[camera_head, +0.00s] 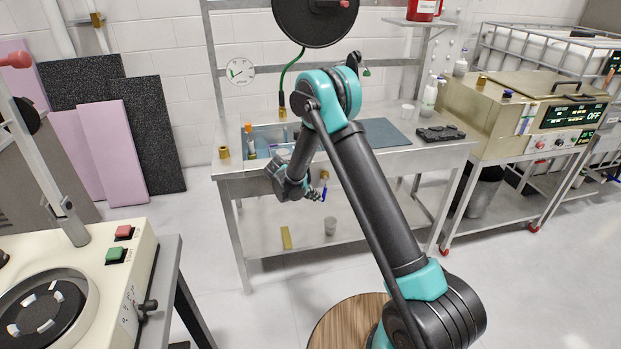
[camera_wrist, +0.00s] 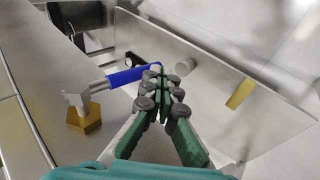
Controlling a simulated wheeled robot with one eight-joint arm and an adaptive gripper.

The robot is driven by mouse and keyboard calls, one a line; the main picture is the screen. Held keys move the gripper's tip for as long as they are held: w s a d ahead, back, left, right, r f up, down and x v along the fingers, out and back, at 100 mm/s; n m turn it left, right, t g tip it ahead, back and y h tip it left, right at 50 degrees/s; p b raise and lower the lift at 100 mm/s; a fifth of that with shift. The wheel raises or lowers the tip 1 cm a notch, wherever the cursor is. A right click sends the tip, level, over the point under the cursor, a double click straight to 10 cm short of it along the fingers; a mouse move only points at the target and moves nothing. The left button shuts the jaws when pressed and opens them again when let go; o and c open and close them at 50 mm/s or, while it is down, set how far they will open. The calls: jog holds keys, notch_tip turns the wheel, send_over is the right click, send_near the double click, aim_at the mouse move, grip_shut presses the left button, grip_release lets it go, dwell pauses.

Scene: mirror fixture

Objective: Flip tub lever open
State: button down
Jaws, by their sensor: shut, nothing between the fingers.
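The tub lever, a blue handle (camera_wrist: 128,75), reaches from a silver stem on a brass hex fitting (camera_wrist: 85,120) at left in the wrist view. In the head view the small blue lever (camera_head: 325,186) hangs under the front of the steel bench. My gripper (camera_wrist: 155,77) is shut and empty. Its fingertips are at the free end of the blue handle; I cannot tell whether they touch it. In the head view my gripper (camera_head: 314,195) is small, just left of the lever. The tub (camera_head: 268,133) is a sink recess in the bench top, partly behind my arm.
The steel bench's lower shelf (camera_head: 290,235) holds a grey cup (camera_head: 330,226) and a yellow block (camera_head: 286,238). A cream machine (camera_head: 75,270) stands at front left, and a steel heated bath (camera_head: 510,110) at right. A round wooden stool (camera_head: 340,320) is at bottom centre.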

jog(key=shift+w+d+f, duration=0.1)
jog(key=shift+d+f, duration=0.1)
jog(key=shift+d, duration=0.25)
dwell(0.6)
